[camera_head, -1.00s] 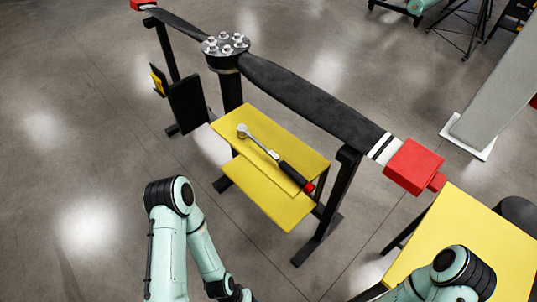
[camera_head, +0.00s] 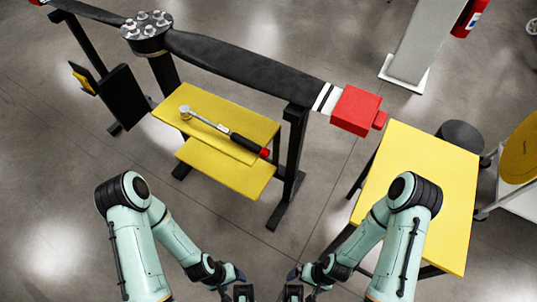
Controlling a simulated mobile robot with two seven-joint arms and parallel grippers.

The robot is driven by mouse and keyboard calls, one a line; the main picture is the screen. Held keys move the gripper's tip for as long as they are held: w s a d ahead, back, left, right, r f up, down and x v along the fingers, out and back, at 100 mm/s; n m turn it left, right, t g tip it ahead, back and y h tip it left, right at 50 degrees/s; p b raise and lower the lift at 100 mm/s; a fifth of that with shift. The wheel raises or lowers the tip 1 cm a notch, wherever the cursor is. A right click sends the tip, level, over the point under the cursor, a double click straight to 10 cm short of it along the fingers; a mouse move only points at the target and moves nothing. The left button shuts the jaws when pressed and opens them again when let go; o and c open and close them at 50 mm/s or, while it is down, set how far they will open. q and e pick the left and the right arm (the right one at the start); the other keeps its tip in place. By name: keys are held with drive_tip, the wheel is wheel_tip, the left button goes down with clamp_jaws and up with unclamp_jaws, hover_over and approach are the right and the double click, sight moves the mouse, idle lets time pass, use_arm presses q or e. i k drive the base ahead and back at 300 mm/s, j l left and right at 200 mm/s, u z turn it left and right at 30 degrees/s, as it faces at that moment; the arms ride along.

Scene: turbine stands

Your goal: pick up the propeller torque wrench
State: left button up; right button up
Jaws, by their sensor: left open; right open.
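The torque wrench (camera_head: 222,131) lies on the upper yellow shelf (camera_head: 177,112) below the propeller. It has a silver ratchet head at its left end and a black handle with a red end at its right. My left gripper (camera_head: 240,293) and my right gripper (camera_head: 293,293) are side by side at the bottom edge of the view, mostly cut off by it. Both are open, and both are well apart from the wrench, on its near side. Nothing covers the wrench.
The black propeller (camera_head: 245,66), with a bolted hub (camera_head: 147,26) and a red block (camera_head: 356,110) on its tip, spans above and behind the shelf. A lower yellow shelf (camera_head: 225,170) juts toward me. A yellow table (camera_head: 440,185) stands at right, behind my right arm.

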sight(185, 110)
drive_tip(key=z, duration=0.5)
drive_tip(key=j+z, duration=0.2)
drive_tip(key=z, duration=0.25)
drive_tip(key=j+z, duration=0.2)
drive_tip(key=z, duration=0.3)
drive_tip(key=j+z, duration=0.2)
drive_tip(key=z, duration=0.25)
drive_tip(key=k+j+z, duration=0.65)
drive_tip(key=j, duration=0.25)
drive_tip(key=i, duration=0.1)
